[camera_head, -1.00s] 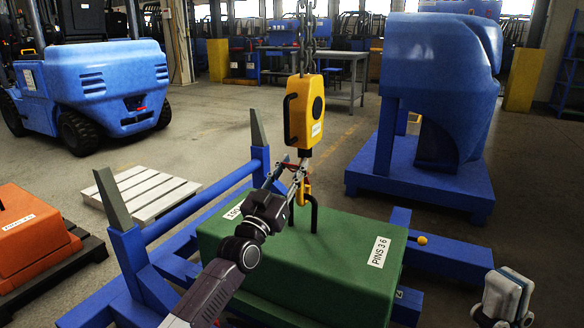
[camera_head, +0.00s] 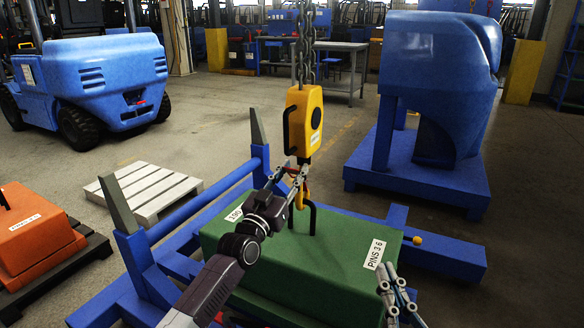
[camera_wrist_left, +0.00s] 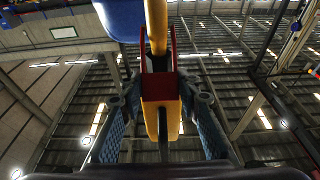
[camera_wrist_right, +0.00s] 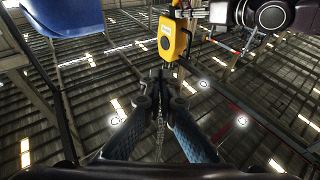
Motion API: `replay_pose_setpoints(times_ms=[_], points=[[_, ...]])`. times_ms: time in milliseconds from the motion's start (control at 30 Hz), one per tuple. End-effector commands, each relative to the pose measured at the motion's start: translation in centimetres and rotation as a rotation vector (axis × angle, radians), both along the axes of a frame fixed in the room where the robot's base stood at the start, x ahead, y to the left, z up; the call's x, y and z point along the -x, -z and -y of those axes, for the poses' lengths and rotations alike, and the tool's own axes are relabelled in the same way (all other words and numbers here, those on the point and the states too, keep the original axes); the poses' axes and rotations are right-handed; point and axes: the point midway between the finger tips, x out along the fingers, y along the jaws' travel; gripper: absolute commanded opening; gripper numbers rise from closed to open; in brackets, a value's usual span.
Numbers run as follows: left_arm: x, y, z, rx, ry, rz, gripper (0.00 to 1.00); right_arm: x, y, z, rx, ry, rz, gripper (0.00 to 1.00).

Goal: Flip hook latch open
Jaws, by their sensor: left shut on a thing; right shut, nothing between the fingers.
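The yellow hook (camera_head: 304,193) hangs from a yellow hoist block (camera_head: 305,122) on a chain. Its red latch (camera_wrist_left: 160,86) shows in the left wrist view in front of the yellow hook. My left gripper (camera_head: 285,174) is at the hook, with its fingers on both sides of the red latch and shut on it. The fingers partly hide the latch in the head view, and I cannot tell how far it is swung. My right gripper (camera_head: 388,278) is shut and empty, low at the right, apart from the hook. It also shows in the right wrist view (camera_wrist_right: 160,78).
A green counterweight (camera_head: 270,262) with a black lifting loop (camera_head: 313,215) sits under the hook on a blue frame (camera_head: 455,255). Grey tapered uprights (camera_head: 117,205) stand at the frame's left. A blue machine body (camera_head: 435,90) stands at the back right.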

Motion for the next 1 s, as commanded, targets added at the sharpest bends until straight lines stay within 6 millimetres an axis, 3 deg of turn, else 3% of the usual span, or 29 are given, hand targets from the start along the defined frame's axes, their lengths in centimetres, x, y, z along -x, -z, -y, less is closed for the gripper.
replay_pose_setpoints(times_ms=[233,467,767,1000], points=[[-0.2,-0.7,0.0,-0.008,-0.001,-0.023,0.0,-0.7,5.5,0.6,0.07,0.016,-0.266,0.0],[-0.3,-0.8,0.1,-0.018,-0.001,-0.045,0.0,0.3,11.0,1.6,0.133,0.031,-0.513,0.0],[-0.4,-1.1,0.1,-0.031,-0.001,-0.076,0.0,4.0,17.8,3.4,0.211,0.052,-0.844,0.0],[-0.6,-1.3,0.2,-0.044,-0.001,-0.11,0.0,8.8,22.5,5.2,0.272,0.069,-1.123,0.0]])
